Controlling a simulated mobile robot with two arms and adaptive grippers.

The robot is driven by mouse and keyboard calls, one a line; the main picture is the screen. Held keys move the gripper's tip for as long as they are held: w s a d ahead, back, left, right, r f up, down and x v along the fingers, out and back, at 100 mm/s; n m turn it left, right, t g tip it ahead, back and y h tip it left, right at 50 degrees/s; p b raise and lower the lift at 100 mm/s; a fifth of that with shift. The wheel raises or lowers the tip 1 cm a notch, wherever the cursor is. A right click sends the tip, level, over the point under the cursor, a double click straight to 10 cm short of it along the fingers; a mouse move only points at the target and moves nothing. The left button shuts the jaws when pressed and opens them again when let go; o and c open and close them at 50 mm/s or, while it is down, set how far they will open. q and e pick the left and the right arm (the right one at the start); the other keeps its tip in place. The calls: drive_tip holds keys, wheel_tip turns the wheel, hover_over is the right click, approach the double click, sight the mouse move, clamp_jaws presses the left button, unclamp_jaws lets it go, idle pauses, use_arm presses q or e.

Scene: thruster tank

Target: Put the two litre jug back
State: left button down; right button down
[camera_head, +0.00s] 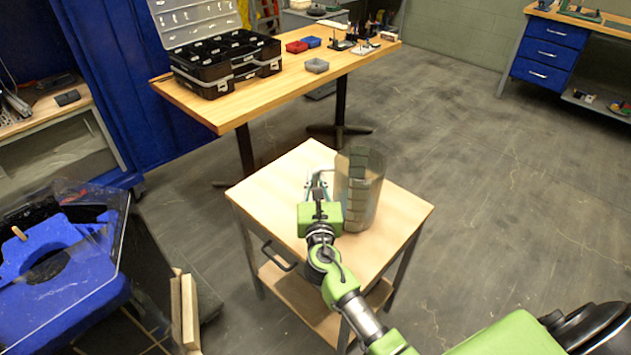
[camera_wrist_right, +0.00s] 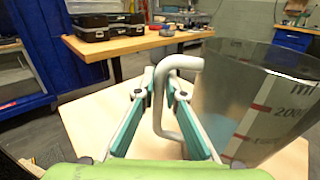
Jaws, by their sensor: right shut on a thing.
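The two litre jug (camera_head: 360,195) is a clear grey measuring jug over the top of a small wooden cart (camera_head: 275,185). It looks upright; I cannot tell whether its base touches the cart top. In the right wrist view, the jug (camera_wrist_right: 245,105) fills the right side and shows a 2000 ml mark. My right gripper (camera_head: 318,187) is at the jug's left side. In the wrist view, its teal fingers (camera_wrist_right: 162,90) are shut on the jug's bent grey handle (camera_wrist_right: 180,62). My left gripper is not in view.
A blue container (camera_head: 65,290) with a clear lid stands at left. Floor right of the cart is clear.

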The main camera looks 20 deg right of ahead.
drive_tip(key=shift+r, duration=0.15)
drive_tip(key=c, duration=2.1)
unclamp_jaws()
drive_tip(key=shift+s, duration=0.1)
drive_tip(key=v, duration=1.2)
drive_tip(key=shift+b, duration=0.45)
